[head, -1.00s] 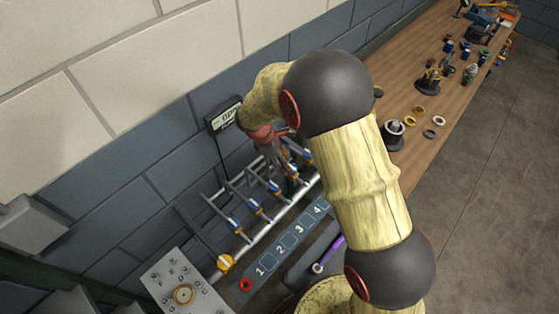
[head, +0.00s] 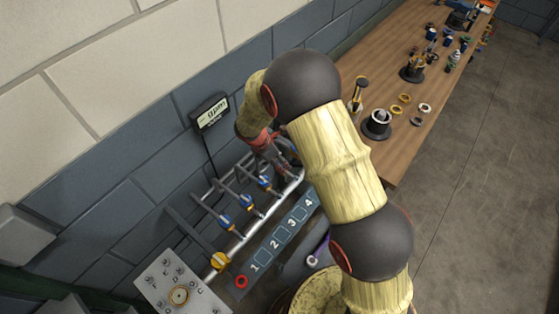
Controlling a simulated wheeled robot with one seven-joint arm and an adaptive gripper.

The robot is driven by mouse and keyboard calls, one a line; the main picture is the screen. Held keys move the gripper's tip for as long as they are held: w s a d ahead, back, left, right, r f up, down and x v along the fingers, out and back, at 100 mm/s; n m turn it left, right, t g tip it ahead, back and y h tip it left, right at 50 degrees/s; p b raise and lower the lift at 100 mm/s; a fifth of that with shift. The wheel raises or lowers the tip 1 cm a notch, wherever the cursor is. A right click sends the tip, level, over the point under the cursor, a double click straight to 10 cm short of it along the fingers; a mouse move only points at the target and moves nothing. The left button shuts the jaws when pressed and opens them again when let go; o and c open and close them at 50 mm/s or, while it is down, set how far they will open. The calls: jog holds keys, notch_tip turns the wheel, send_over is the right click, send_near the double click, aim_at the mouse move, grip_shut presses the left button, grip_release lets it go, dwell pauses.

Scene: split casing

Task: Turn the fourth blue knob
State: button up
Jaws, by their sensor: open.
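A silver pipe rack with blue knobs stands along the wall. The first knob (head: 225,221), second knob (head: 246,202) and third knob (head: 265,182) show in a row in the head view. The fourth blue knob is hidden behind my gripper and arm. A panel with boxes numbered 1 to 4 (head: 283,233) lies in front of the rack. My gripper (head: 285,168) is open and points down at the far end of the rack, around where the fourth pipe branch is. Whether its fingers touch the knob cannot be seen.
A yellow valve (head: 219,261) and a red ring (head: 241,281) sit at the near end. A purple-handled tool (head: 318,254) lies right of the number panel. A digital display (head: 210,112) hangs on the wall. A wooden bench (head: 400,146) with rings and parts extends behind my arm.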

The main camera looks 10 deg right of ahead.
jog(key=shift+c, duration=1.4)
jog(key=c, duration=0.7)
jog(key=shift+c, duration=0.7)
jog(key=shift+m, duration=0.3)
jog(key=m+g, duration=0.1)
jog(key=m, duration=0.2)
jog(key=shift+w+m+g+p, duration=0.2)
jog(key=shift+m+g+p, duration=0.1)
jog(key=shift+m+g, duration=0.1)
jog(key=m, duration=0.2)
jog(key=m+g, duration=0.1)
jog(key=m, duration=0.1)
jog(key=shift+w+g, duration=0.1)
jog(key=shift+g, duration=0.2)
jog(key=m+g, duration=0.1)
jog(key=m, duration=0.4)
jog(key=shift+w+d+y, duration=0.1)
jog(key=shift+y, duration=0.3)
jog(key=shift+d+m+g+y+b, duration=0.1)
jog(key=shift+m+g+y+b, duration=0.45)
jog(key=shift+m, duration=1.75)
jog(key=shift+y, duration=0.25)
